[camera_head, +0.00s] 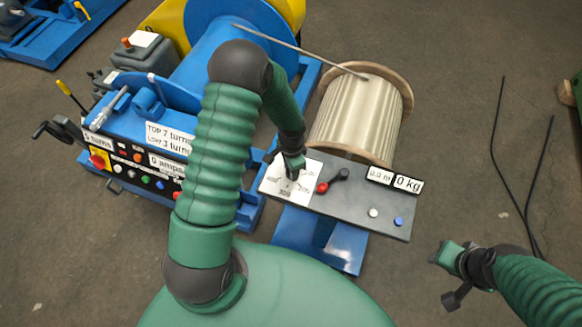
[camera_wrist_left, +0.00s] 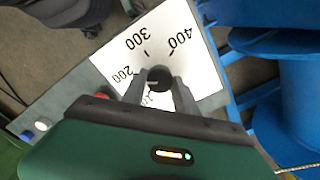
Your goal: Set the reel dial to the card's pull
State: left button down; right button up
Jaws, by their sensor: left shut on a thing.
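The reel dial is a white square face (camera_wrist_left: 112,58) with printed numbers, 200, 300 and 400 readable and a lower one partly hidden by a finger. In the head view the dial face (camera_head: 278,190) lies at the left end of a grey panel. My left gripper (camera_wrist_left: 160,92) is shut on the dark round dial knob (camera_wrist_left: 160,74), one finger on each side. In the head view my left gripper (camera_head: 293,172) comes down over the dial. The knob's setting is not clear. My right gripper (camera_head: 447,268) hangs at the lower right, away from the panel; its fingers are unclear.
The grey panel (camera_head: 350,205) also holds a red and black lever (camera_head: 333,182), white and blue buttons, and displays reading 0.0 m and 0 kg (camera_head: 407,184). Behind stand a wound wooden reel (camera_head: 355,115) and a blue drum (camera_head: 215,50). A blank-looking card (camera_head: 143,39) lies upper left.

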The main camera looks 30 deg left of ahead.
pick_arm(q)
jog(key=m, duration=0.2)
jog(key=m+p, duration=0.1)
jog(key=m, duration=0.1)
jog(key=m+p, duration=0.1)
jog(key=m, duration=0.1)
jog(key=shift+w+r, duration=0.2)
jog(key=shift+w, duration=0.1)
jog(key=m+p, duration=0.2)
jog(key=m, duration=0.3)
jog(key=shift+d+f+m, duration=0.1)
jog(key=shift+m, duration=0.3)
jog(key=shift+s, duration=0.1)
jog(key=c, duration=1.3)
grip_release()
jog(key=shift+f, duration=0.1)
jog(key=o, duration=0.4)
jog(key=shift+c, duration=0.2)
